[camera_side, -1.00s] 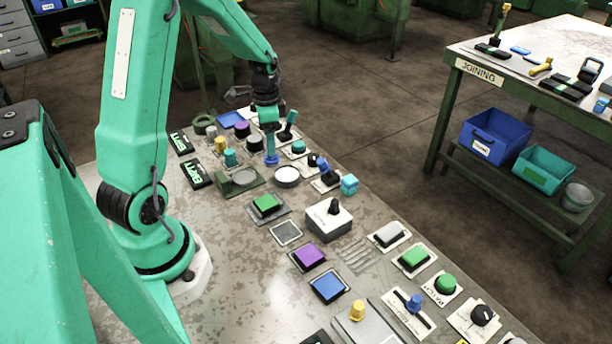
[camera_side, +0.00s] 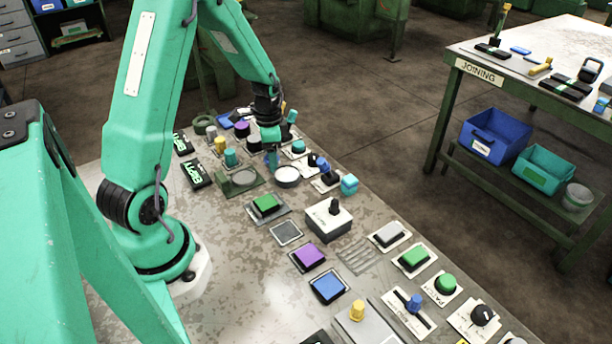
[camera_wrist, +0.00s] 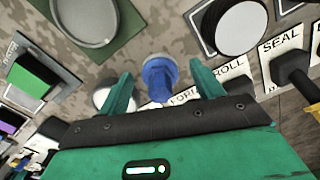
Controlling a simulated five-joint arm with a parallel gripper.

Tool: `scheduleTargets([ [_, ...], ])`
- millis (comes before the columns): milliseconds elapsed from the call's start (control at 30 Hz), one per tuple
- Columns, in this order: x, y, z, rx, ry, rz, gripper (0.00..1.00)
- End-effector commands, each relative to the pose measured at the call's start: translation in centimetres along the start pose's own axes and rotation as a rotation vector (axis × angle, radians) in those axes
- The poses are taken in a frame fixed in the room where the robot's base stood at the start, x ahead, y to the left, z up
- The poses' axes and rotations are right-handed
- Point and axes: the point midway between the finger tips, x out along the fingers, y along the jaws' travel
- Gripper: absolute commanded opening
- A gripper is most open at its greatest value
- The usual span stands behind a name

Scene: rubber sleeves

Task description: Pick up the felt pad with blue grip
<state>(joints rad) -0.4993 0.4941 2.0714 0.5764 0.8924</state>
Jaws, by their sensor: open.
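The blue grip (camera_wrist: 159,78) stands between my gripper's fingers in the wrist view, with a rounded blue top. In the side view the blue grip (camera_side: 271,160) shows only as a small blue patch under my gripper (camera_side: 270,146). My gripper (camera_wrist: 163,90) is open, with one green finger on each side of the grip. Whether either finger touches it I cannot tell.
A white round disc (camera_side: 287,176) in a dark ring lies just right of the grip. A green plate with a grey disc (camera_side: 243,177) lies to the left. Teal (camera_side: 231,157) and yellow (camera_side: 220,144) knobs stand close by.

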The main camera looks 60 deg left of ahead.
Motion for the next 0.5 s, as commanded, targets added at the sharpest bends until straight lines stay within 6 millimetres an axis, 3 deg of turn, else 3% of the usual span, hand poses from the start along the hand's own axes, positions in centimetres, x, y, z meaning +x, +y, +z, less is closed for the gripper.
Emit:
scheduleTargets([
  [367,-0.04,-0.01,0.0,0.0,0.0,0.0,0.66],
  [500,-0.04,-0.01,0.0,0.0,0.0,0.0,0.39],
])
